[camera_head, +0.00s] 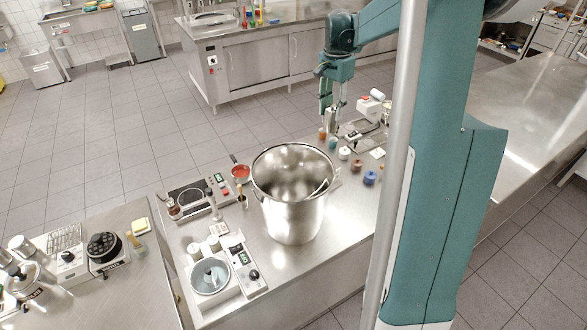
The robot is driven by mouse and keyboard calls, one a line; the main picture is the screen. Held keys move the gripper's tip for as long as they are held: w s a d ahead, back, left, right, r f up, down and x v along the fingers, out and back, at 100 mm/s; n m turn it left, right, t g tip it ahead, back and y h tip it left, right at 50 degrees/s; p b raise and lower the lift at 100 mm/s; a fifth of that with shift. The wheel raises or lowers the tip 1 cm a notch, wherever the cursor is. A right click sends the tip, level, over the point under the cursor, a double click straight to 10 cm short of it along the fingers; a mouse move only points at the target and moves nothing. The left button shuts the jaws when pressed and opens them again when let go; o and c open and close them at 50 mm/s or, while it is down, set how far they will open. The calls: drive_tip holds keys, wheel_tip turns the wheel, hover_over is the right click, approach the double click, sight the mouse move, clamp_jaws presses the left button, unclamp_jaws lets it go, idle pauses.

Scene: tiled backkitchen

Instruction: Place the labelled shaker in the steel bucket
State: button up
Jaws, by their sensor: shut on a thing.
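The steel bucket (290,222) is a large, shiny, open-topped pail standing upright on the steel counter, near the middle of the view. My gripper (332,108) points down over the far end of that counter, beyond the bucket and to its upper right. It is shut on a small, greyish, upright cylinder, which I take to be the labelled shaker (331,120). No label can be read at this size. I cannot tell whether its base touches the counter. The bucket's floor is partly hidden by its near wall.
Several small jars, among them a blue one (369,178) and a white one (344,153), line the counter right of the bucket. A white-topped device (370,107) stands right of my gripper. A hotplate (188,197) and a scale (212,275) stand left of the bucket.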

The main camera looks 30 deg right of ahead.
wheel_tip(320, 180, up, 13)
drive_tip(key=s+a+b, duration=0.1)
drive_tip(key=s+a, duration=1.4)
drive_tip(key=a, duration=0.5)
wheel_tip(320, 180, down, 27)
drive_tip(key=shift+r, duration=0.2)
drive_tip(key=shift+s+a, duration=0.1)
drive_tip(key=shift+f, duration=2.9)
drive_tip(key=shift+f, duration=0.1)
drive_tip(key=shift+f, duration=2)
drive_tip(key=shift+f+b, duration=0.15)
drive_tip(key=shift+b, duration=0.3)
